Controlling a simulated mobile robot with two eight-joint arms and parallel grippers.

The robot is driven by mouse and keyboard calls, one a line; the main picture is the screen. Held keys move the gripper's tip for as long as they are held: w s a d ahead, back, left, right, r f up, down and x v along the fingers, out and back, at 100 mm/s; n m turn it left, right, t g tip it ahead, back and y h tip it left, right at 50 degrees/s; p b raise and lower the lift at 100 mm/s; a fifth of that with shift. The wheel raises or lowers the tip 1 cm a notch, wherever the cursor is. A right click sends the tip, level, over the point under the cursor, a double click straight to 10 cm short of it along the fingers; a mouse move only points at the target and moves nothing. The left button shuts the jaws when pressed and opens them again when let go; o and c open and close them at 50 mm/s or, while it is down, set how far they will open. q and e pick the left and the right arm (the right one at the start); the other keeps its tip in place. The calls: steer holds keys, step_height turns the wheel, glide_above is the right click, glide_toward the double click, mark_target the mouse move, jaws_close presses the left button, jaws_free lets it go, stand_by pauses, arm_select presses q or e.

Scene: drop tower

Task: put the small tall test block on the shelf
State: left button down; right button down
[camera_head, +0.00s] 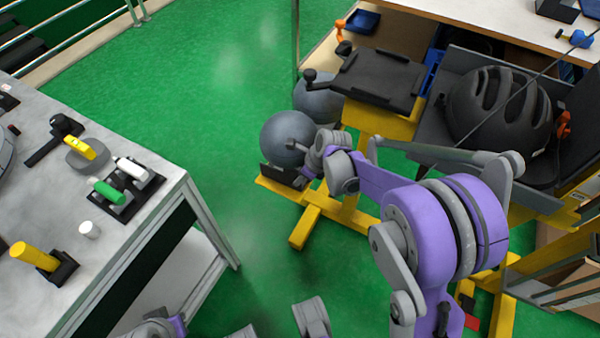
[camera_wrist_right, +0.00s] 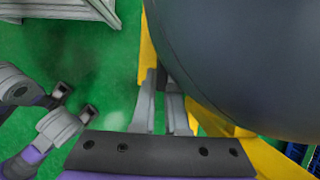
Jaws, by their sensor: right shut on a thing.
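My right gripper (camera_head: 284,178) is low at the yellow stand, in front of a grey ball. In the right wrist view its two grey fingers (camera_wrist_right: 163,112) are close together, beside the ball's large dark curve. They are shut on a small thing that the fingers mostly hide. I cannot tell whether it is the small tall test block. Part of my left arm (camera_head: 165,328) shows at the bottom edge of the head view. Whether its gripper is open or shut is unclear. I cannot pick out the shelf for certain.
The near grey ball (camera_head: 287,138) has another behind it. The left table (camera_head: 135,262) holds a yellow cylinder (camera_head: 33,256), a small white cylinder (camera_head: 90,230) and handled tools. Green floor lies open between.

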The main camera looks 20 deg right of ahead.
steer(key=shift+f, duration=0.25)
steer(key=c, duration=0.9)
jaws_free()
steer(key=shift+c, duration=0.2)
steer(key=shift+r, duration=0.1)
steer(key=p+v, duration=0.4)
steer(key=v, duration=0.8)
steer(key=s+a+n+h, duration=0.1)
steer(key=s+a+n, duration=0.2)
steer(key=s+n, duration=0.8)
steer(key=s+a+n+h, duration=0.1)
steer(key=s+a+n, duration=0.3)
steer(key=s+n, duration=0.8)
steer(key=shift+r+n+t+h, duration=0.15)
steer(key=shift+n+t+h, duration=0.25)
steer(key=shift+n, duration=2.3)
